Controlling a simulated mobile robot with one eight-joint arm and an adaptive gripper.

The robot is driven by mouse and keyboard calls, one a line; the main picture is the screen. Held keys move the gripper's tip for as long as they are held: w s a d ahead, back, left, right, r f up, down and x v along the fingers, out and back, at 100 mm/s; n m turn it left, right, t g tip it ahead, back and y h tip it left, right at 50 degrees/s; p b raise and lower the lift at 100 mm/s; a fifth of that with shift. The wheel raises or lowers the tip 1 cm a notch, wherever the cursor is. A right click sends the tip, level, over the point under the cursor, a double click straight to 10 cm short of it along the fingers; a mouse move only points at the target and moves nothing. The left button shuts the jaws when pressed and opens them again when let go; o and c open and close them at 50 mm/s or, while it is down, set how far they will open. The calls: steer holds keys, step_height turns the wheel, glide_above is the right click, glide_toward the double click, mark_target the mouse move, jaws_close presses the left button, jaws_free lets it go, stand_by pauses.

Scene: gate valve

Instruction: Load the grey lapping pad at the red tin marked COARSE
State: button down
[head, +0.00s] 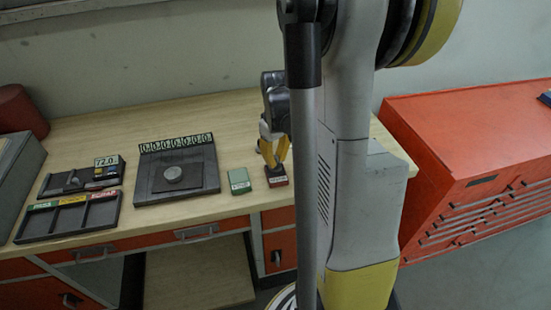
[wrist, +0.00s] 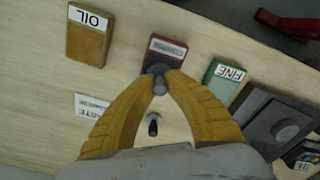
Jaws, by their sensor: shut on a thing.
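The red tin marked COARSE (head: 278,181) stands near the bench's front edge; in the wrist view the red tin (wrist: 165,53) is just beyond my fingertips, its label upside down. My gripper (head: 273,158) has its yellow fingers angled down over the tin. In the wrist view my gripper (wrist: 158,76) is shut on a small dark grey piece, the lapping pad (wrist: 158,69), at the tin's near edge. The pad's underside is hidden, and I cannot tell whether it touches the tin.
A green FINE tin (head: 239,181) stands close by. In the wrist view an OIL block (wrist: 90,38) and a WASTE label (wrist: 92,106) show. A black plate (head: 200,185) carries a grey disc (head: 173,174). A sorting tray (head: 38,227) is at left. A red cabinet (head: 450,140) stands right.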

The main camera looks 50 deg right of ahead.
mark_target(275, 156)
steer(key=shift+f+b, duration=0.55)
stand_by(1.7)
steer(key=shift+r, duration=0.1)
steer(key=shift+r+p, duration=2.55)
steer(key=shift+r, duration=0.95)
steer(key=shift+f, duration=0.1)
